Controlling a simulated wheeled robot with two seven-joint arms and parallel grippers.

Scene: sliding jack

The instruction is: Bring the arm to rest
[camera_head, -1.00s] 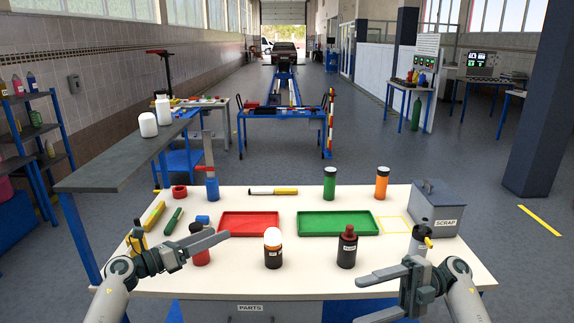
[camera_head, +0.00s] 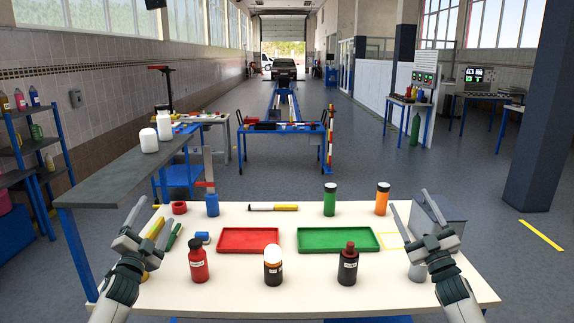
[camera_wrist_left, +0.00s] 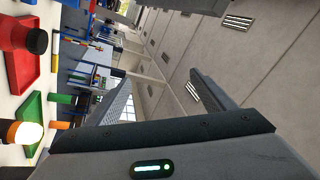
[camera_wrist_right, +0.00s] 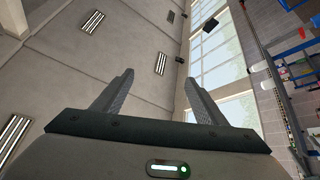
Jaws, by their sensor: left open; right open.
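My left gripper (camera_head: 138,222) is raised over the left front part of the white table (camera_head: 230,289), fingers pointing up, open and empty. My right gripper (camera_head: 411,213) is raised over the right side of the table, fingers pointing up, open and empty. It partly hides the grey scrap box (camera_head: 452,208). In the left wrist view, the open fingers (camera_wrist_left: 160,95) have nothing between them. In the right wrist view, the open fingers (camera_wrist_right: 158,95) are also empty, with ceiling and windows beyond.
A red tray (camera_head: 248,240) and a green tray (camera_head: 338,239) lie empty mid-table. A grey shelf (camera_head: 110,180) with white bottles is at left.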

